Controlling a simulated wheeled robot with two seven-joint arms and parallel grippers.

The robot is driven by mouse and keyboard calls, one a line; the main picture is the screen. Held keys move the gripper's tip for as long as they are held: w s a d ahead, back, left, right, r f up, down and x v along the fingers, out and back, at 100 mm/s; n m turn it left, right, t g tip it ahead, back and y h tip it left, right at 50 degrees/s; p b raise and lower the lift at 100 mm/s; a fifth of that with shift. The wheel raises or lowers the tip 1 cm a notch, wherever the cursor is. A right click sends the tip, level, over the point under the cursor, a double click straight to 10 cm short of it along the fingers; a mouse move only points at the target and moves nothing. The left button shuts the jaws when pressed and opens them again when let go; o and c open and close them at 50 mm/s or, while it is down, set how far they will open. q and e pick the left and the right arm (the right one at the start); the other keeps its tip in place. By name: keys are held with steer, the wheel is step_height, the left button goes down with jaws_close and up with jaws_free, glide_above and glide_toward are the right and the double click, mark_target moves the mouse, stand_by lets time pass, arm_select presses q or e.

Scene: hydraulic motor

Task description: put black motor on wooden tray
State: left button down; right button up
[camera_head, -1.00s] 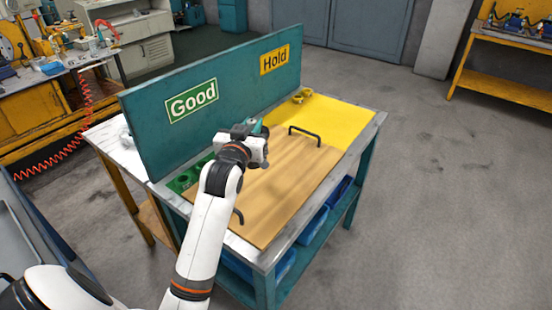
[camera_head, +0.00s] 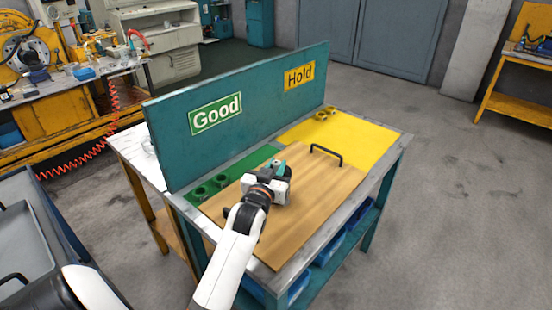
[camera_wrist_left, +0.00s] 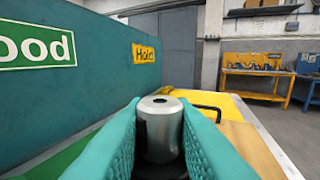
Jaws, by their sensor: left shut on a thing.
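My left gripper (camera_head: 279,167) is over the wooden tray (camera_head: 318,190), near the edge by the green mat. In the left wrist view its teal fingers (camera_wrist_left: 160,145) are shut around a silver-grey cylinder (camera_wrist_left: 160,112) with a round hole in its top and black parts at its side and base. The cylinder stands upright between the fingers. The head view hides most of it behind my wrist. I cannot tell whether its base touches the tray. The tray lies on the bench and has black handles (camera_head: 327,153) at its ends. My right gripper is not in view.
A teal board with Good (camera_head: 216,113) and Hold (camera_head: 300,76) signs stands behind the tray. Green rings (camera_head: 210,186) sit on the green mat (camera_head: 255,156). Yellow parts (camera_head: 325,114) lie at the back of the yellow mat (camera_head: 365,143). Much of the tray is bare.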

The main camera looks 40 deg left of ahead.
arm_select(q)
steer(key=shift+f, duration=0.1)
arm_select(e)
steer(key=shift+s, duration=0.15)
arm_select(q)
steer(key=c, duration=1.5)
jaws_free()
steer(key=shift+f, duration=0.3)
steer(key=shift+o, duration=1.3)
steer(key=shift+r, duration=0.1)
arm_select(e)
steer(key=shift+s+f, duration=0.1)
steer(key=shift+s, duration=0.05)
arm_select(q)
steer(key=shift+s, duration=0.1)
steer(key=v, duration=1.2)
steer(key=shift+b, duration=0.4)
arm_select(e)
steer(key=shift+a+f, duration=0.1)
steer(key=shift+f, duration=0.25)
arm_select(q)
steer(key=shift+r, duration=0.1)
